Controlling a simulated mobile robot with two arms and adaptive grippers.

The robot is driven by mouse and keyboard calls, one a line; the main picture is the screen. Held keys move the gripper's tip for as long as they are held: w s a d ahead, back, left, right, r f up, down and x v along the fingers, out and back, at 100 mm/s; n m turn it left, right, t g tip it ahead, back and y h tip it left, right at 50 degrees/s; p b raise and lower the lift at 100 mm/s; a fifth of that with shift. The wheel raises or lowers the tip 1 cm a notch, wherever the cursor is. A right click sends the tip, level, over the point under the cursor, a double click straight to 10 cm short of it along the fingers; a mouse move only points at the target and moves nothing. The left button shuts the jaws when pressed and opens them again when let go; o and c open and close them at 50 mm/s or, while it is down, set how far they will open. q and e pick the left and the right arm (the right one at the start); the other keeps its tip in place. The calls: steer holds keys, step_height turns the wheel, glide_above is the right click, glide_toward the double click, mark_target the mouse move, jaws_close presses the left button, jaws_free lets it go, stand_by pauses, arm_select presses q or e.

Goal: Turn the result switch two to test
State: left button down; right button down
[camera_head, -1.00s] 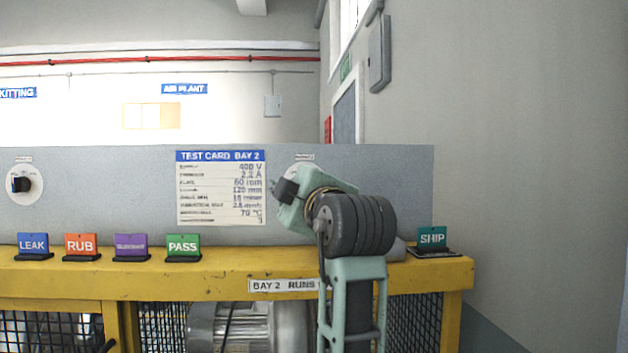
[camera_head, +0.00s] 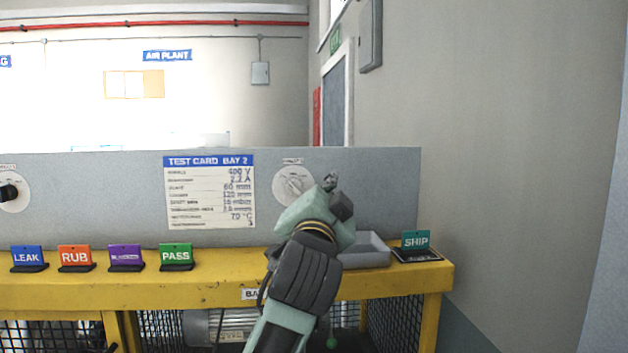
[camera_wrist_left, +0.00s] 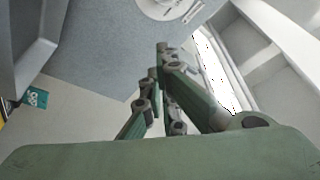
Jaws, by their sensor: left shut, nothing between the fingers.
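The right-hand switch, on a round white plate (camera_head: 291,184), is on the grey panel right of the test card. Its label is too small to read, and my gripper covers its lower right part. Part of the plate also shows at the top of the left wrist view (camera_wrist_left: 165,8). I cannot tell the switch's setting. My left gripper (camera_head: 334,186) is in front of the panel, just right of the switch, apparently not gripping it. In the left wrist view its fingers (camera_wrist_left: 162,55) come together, shut and empty. My right gripper is not in view.
A second switch with a black knob (camera_head: 10,192) is at the panel's left. A yellow bench (camera_head: 100,291) carries LEAK, RUB, purple and PASS signs in front. A grey tray (camera_head: 366,250) and the SHIP sign (camera_head: 415,240) stand at the right, near my arm.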

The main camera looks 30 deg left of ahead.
mark_target(294, 188)
arm_select(q)
steer(key=r+p+x, duration=0.1)
steer(key=p+x, duration=0.4)
steer(key=x, duration=0.4)
steer(key=f, duration=0.1)
steer(key=s+a+f+p, duration=0.1)
steer(key=a+f, duration=0.1)
steer(key=shift+s+a+f, duration=0.25)
steer(key=shift+s+f, duration=0.1)
steer(key=shift+w+f, duration=0.1)
steer(key=shift+w, duration=0.05)
